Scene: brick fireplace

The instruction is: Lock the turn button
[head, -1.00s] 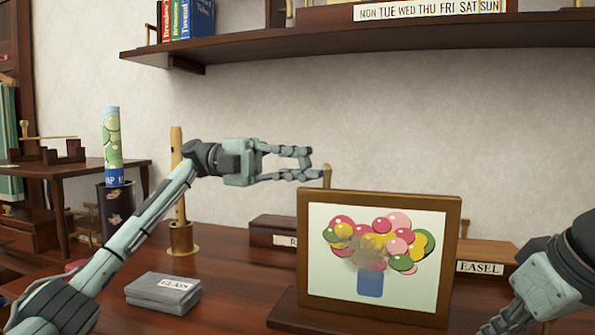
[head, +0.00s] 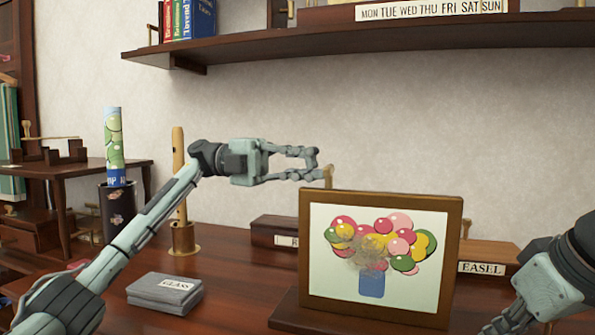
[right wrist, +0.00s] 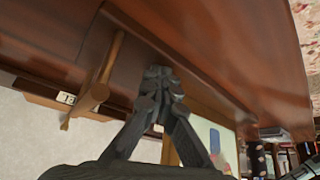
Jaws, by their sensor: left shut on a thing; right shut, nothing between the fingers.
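A framed picture of colourful balloons in a blue pot (head: 380,250) stands upright on the desk in the head view. A small tan turn button (head: 328,174) sticks up at its top left edge. My left gripper (head: 317,167) reaches in from the left, its fingertips at the button and shut on it; the fingers partly hide the contact. My right gripper (head: 508,322) is low at the right, partly cut off by the picture's edge. In the right wrist view its fingers (right wrist: 160,80) are shut with nothing between them.
A grey stack labelled GLASS (head: 165,292) lies left of the frame. A wooden block labelled EASEL (head: 484,252) is behind it at the right. A wooden flute (head: 180,195) stands in a holder behind my left arm. A shelf (head: 350,40) runs overhead.

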